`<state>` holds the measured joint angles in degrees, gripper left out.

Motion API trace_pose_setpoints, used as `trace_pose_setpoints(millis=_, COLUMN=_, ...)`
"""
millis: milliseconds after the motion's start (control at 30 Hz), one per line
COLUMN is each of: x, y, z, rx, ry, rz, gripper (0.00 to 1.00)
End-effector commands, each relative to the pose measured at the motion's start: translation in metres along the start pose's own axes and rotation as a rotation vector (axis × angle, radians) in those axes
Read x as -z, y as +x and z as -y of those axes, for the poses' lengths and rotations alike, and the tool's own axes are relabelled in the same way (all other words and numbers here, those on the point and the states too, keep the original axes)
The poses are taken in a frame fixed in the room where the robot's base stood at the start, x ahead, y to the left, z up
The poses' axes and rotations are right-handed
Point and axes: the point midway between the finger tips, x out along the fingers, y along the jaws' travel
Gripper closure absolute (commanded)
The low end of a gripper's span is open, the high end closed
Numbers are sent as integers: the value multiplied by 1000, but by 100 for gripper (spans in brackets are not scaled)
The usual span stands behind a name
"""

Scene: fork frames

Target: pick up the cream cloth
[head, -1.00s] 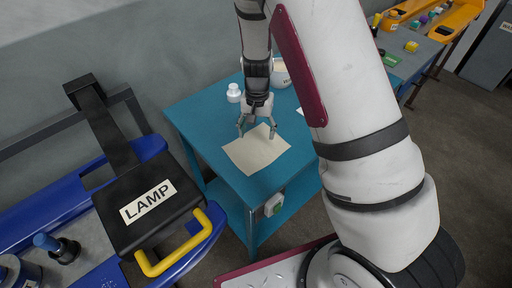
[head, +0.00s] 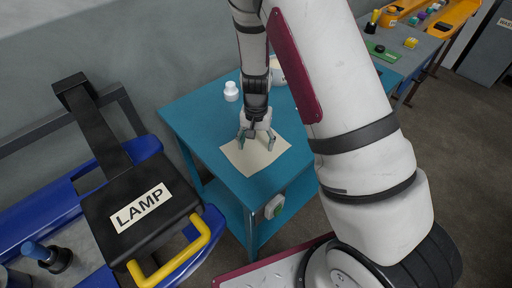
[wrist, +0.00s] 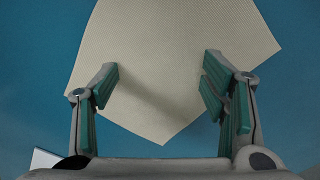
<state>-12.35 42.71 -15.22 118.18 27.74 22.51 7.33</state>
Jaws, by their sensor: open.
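The cream cloth (head: 250,160) lies flat on the blue-green table (head: 204,138). It also fills the upper middle of the wrist view (wrist: 170,55), with one corner pointing down toward my gripper's palm. My gripper (head: 257,146) is open above the cloth, its fingers pointing down. In the wrist view its two green-padded fingers (wrist: 160,88) are spread apart over the cloth, with nothing between them but the cloth surface below. I cannot tell whether the fingertips touch the cloth.
A white bottle (head: 231,91) stands on the table behind the cloth. A white container (head: 277,75) is partly hidden behind my arm. A black lamp box (head: 140,211) with a yellow handle stands at the left. A grey-blue table (head: 398,55) with small items is at the right.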

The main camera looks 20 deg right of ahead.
Motion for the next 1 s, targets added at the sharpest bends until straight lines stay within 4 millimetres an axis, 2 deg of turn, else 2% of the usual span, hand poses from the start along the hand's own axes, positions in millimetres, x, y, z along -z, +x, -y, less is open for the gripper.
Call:
trace_pose_setpoints(millis=200, x=0, y=5, z=0, rx=0, ry=0, rz=0, gripper=34)
trace_pose_setpoints(millis=767, x=-2, y=7, z=-1, rx=-5, ry=0, rz=7, gripper=98)
trace_pose_setpoints(millis=1000, x=-3, y=8, z=-2, rx=-6, ry=0, rz=9, gripper=100)
